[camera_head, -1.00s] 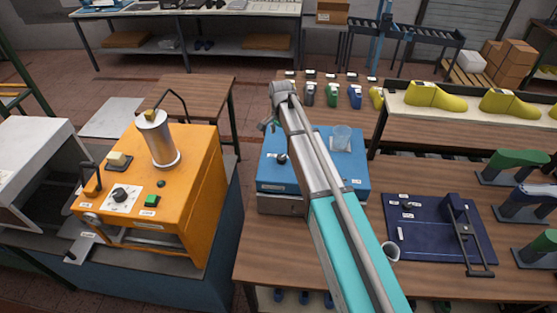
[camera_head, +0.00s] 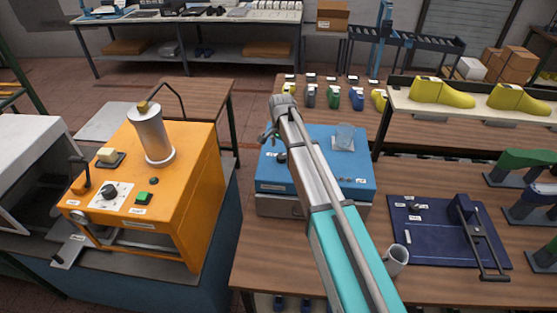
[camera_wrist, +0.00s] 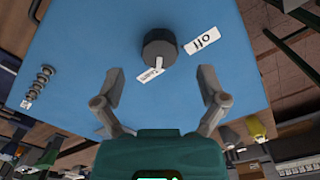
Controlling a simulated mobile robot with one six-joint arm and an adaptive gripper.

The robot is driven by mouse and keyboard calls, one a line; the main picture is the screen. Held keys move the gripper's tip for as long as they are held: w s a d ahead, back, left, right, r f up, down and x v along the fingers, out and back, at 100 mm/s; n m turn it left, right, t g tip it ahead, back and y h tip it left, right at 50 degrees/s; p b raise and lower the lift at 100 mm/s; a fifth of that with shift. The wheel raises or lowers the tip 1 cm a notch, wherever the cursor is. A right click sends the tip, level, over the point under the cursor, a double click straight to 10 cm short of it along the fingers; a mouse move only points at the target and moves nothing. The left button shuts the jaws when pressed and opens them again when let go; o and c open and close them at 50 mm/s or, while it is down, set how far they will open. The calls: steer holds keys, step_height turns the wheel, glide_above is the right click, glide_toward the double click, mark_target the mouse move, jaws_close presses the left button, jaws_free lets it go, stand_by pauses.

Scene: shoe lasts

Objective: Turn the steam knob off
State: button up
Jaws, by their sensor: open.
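The steam knob (camera_wrist: 160,48) is a dark round knob on the blue box top (camera_wrist: 90,60) in the wrist view. Its white pointer mark faces the gripper side, by a tilted label (camera_wrist: 150,75) that seems to read "steam". The "off" label (camera_wrist: 202,41) lies to the knob's right. My gripper (camera_wrist: 160,76) is open and empty, its two fingers apart on either side just short of the knob, not visibly touching it. In the head view the knob (camera_head: 281,157) is a small dark spot on the blue box (camera_head: 315,173), and my arm partly covers the box.
Another cup (camera_head: 396,258) and a navy fixture (camera_head: 430,235) with a lever stand to the right. An orange machine (camera_head: 190,190) stands left, across a gap.

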mark_target(281, 156)
steer(key=shift+f+b, duration=1.6)
steer(key=shift+f, duration=0.25)
